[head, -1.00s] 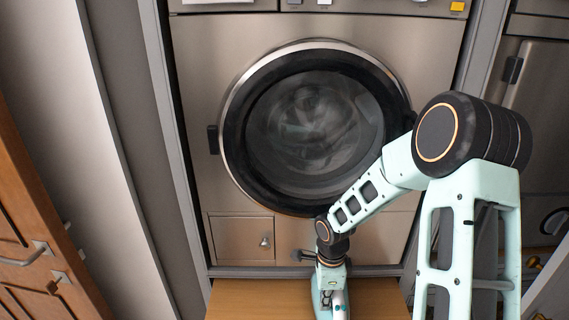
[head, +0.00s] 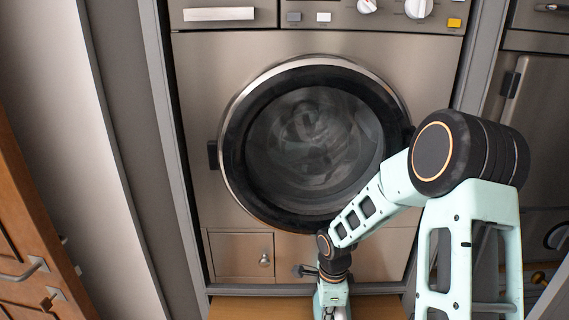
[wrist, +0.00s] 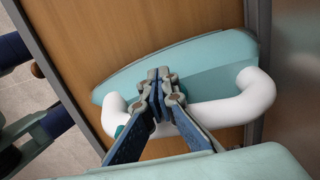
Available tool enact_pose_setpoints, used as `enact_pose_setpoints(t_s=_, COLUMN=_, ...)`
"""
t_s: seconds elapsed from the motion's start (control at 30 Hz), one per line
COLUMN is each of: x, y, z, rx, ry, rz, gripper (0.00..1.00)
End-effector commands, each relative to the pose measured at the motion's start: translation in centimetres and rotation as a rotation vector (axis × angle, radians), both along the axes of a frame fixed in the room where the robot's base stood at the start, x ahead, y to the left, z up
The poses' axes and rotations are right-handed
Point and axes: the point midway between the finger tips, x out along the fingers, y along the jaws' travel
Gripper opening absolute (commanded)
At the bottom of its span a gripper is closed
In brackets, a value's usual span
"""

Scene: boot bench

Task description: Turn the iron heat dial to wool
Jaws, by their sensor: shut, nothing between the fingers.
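My gripper (wrist: 163,85) shows in the wrist view. Its two dark blue and grey fingers are together, with nothing held. Past the fingertips is a smooth teal body (wrist: 205,58) with a curved white bar (wrist: 222,112) in front of it. No heat dial or wool mark can be made out. In the head view my arm (head: 370,205) reaches down to the bottom edge, where my gripper is cut off. No iron can be identified there.
A steel front-loading machine (head: 200,110) with a round dark door (head: 240,175) fills the middle. Knobs (head: 418,8) are on its top panel. A wooden surface (head: 245,308) lies in front of it. Wooden doors (head: 35,235) stand at left.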

Motion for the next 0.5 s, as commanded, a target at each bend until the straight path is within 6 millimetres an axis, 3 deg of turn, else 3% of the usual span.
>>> enact_pose_setpoints(t_s=0.5, x=0.76, y=0.14, z=-0.15, rx=0.0, ry=-0.001, rz=0.0, gripper=0.0)
